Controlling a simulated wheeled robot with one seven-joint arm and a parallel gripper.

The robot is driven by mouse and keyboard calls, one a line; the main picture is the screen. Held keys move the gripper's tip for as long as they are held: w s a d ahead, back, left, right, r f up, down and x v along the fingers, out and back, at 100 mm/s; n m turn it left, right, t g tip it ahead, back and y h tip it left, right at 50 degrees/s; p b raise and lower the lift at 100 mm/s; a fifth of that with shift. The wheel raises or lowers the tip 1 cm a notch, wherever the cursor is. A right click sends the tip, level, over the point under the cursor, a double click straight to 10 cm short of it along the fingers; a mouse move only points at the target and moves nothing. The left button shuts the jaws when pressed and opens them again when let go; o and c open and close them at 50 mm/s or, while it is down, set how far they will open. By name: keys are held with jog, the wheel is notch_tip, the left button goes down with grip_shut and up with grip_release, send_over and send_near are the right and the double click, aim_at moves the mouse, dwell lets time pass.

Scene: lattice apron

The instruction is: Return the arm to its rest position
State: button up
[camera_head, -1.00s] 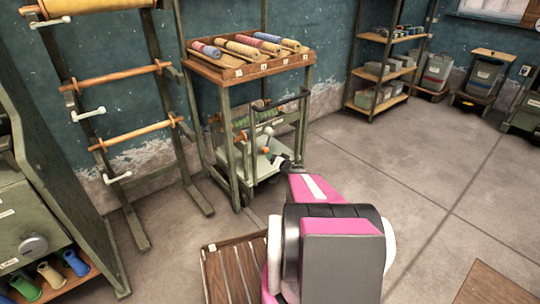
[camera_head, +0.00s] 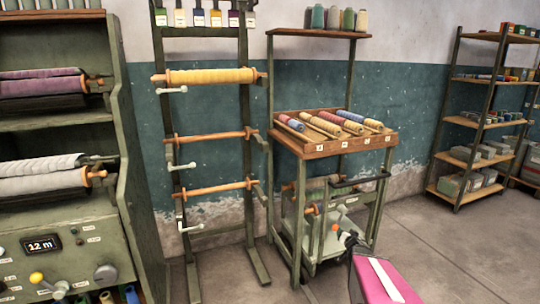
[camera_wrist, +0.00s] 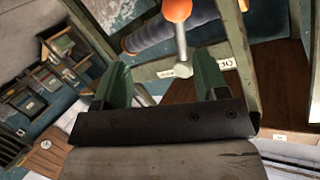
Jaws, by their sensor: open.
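My pink arm (camera_head: 385,280) reaches from the bottom right of the head view toward the small wooden stand with fabric rolls. My gripper (camera_head: 343,236) is small there, beside an orange knob (camera_head: 335,227) at the stand's lower part. In the wrist view my gripper (camera_wrist: 162,82) has its two green fingers apart with nothing between them. An orange ball knob (camera_wrist: 177,9) on a grey crank handle (camera_wrist: 181,45) lies beyond the fingertips. I cannot tell the exact gap between fingers and handle.
The stand's tray (camera_head: 325,150) holds several rolls above the gripper. A green rack (camera_head: 248,110) with roller bars and cranks stands left of it. A large green cabinet (camera_head: 125,150) is at far left. Shelves (camera_head: 463,120) stand at right, with open floor (camera_head: 450,240) before them.

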jog(key=s+a+r+n+g, duration=0.2)
jog(key=s+a+g, duration=0.5)
jog(key=s+a, duration=0.2)
jog(key=s+a+r+n+g+y, duration=0.1)
jog(key=s+a+r+n+g, duration=0.2)
jog(key=s+a+g, duration=0.4)
jog(key=s+a, duration=0.3)
jog(key=s, duration=0.1)
jog(key=shift+s+r+g, duration=0.15)
jog(key=shift+s+g, duration=0.15)
jog(key=shift+s, duration=0.1)
